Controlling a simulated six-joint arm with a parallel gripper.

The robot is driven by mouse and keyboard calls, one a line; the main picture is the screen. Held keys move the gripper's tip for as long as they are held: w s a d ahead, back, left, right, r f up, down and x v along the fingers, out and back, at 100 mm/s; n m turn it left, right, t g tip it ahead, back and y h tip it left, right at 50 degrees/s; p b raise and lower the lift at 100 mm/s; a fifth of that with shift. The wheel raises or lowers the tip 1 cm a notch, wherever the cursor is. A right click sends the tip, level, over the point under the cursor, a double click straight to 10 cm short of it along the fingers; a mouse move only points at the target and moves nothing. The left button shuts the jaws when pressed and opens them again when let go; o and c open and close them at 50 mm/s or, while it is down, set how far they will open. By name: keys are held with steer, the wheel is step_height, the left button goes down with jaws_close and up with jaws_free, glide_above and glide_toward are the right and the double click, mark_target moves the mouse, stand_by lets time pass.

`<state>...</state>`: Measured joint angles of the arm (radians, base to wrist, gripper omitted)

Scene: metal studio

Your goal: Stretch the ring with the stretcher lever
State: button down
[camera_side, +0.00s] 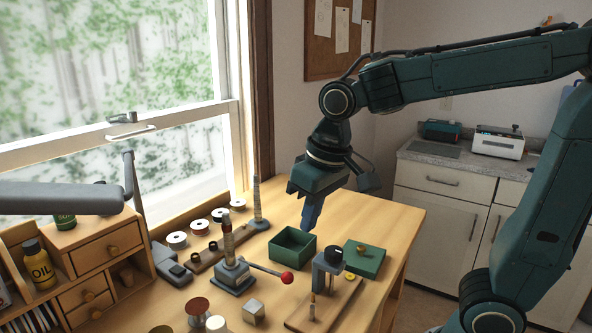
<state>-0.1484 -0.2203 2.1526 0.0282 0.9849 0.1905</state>
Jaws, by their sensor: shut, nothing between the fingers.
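The stretcher, a banded tapered post (229,243) on a grey base (235,280), stands upright near the middle of the bench. Its lever (263,267) reaches out to the right and ends in a red knob (287,278). A small gold ring-like piece (340,297) lies on a wooden board at the right; I cannot tell whether a ring sits on the post. My gripper (306,229) points down, shut and empty, beside the green open box, up and right of the red knob and apart from the lever.
The green open box (292,259) stands between my gripper and the lever. A grey press (327,277) and a green lid (364,260) are to the right. A second tapered post (257,207) stands behind. A wooden organizer (110,250) fills the left. The bench's back right is clear.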

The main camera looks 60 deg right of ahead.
steer(key=shift+v, duration=0.95)
steer(key=c, duration=1.6)
jaws_free()
steer(key=shift+d, duration=0.1)
steer(key=shift+o, duration=0.3)
steer(key=shift+w+d+f+t+y, duration=0.2)
steer(key=shift+d+f, duration=0.15)
steer(key=shift+f, duration=0.1)
steer(key=shift+w+d+f+t+y, duration=0.2)
steer(key=shift+d+f, duration=0.15)
steer(key=shift+f, duration=0.15)
steer(key=shift+w+d+f+t+y, duration=0.25)
steer(key=shift+d+f+t+y, duration=0.1)
steer(key=shift+f+t+y, duration=0.25)
steer(key=shift+f, duration=0.2)
glide_toward(263, 270)
steer(key=shift+s+a+f, duration=0.1)
steer(key=shift+a+f, duration=0.1)
steer(key=shift+f, duration=0.95)
steer(key=shift+s+a+f, duration=0.1)
steer(key=shift+a+f, duration=0.1)
steer(key=shift+f, duration=1)
steer(key=shift+a+f, duration=0.2)
steer(key=shift+f, duration=0.95)
jaws_close()
